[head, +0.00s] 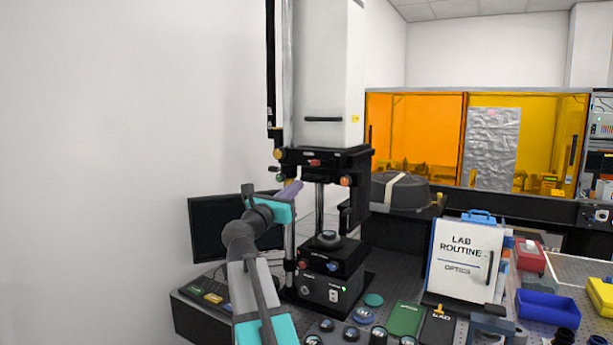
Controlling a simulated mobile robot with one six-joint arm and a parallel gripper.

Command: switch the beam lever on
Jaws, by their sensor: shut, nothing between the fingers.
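The interferometer tower (322,75) stands in the middle of the head view, with a white upper housing and a black stage (325,158) under it. On the stage are a red part (315,162) at the front, an orange knob (346,181) at right, and yellow and green knobs (278,166) at left. I cannot tell which of these, if any, is the beam lever, or its position. My gripper (291,187) is shut and empty, just below the stage's left side. My arm hides part of the tower's lower left; contact is unclear.
A black base unit (322,287) with knobs and a small white switch stands below the stage. A dark monitor (207,228) is behind my arm at left. A "LAB ROUTINE" board (461,258), blue bin (547,308) and several lens pieces crowd the right and front bench.

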